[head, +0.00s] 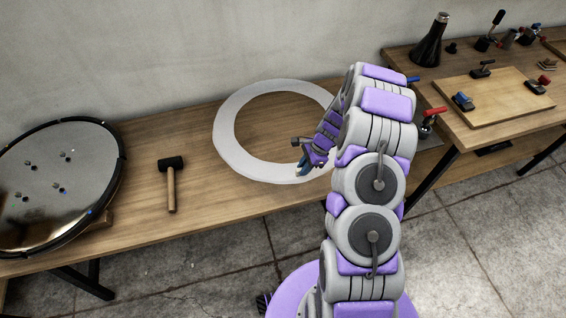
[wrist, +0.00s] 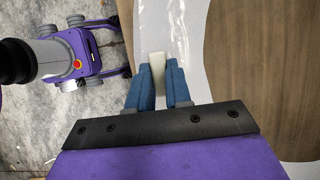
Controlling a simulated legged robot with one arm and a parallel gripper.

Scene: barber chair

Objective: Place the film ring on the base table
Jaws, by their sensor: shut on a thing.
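The film ring (head: 226,127) is a wide, flat white band over the middle of the long wooden table (head: 140,212). I cannot tell whether it lies flat on the wood or is held slightly above it. My gripper (head: 302,168) is at the ring's front right edge, shut on the film ring. In the wrist view, the blue fingers of my gripper (wrist: 159,74) close on a pale tab at the edge of the film ring (wrist: 180,25). My arm hides the ring's right part in the head view.
A round, shiny metal base (head: 55,185) rests at the table's left end. A black-headed mallet (head: 171,182) lies between it and the ring. A second table (head: 450,118) at the right holds a wooden board (head: 500,98), clamps and a black cone (head: 431,45).

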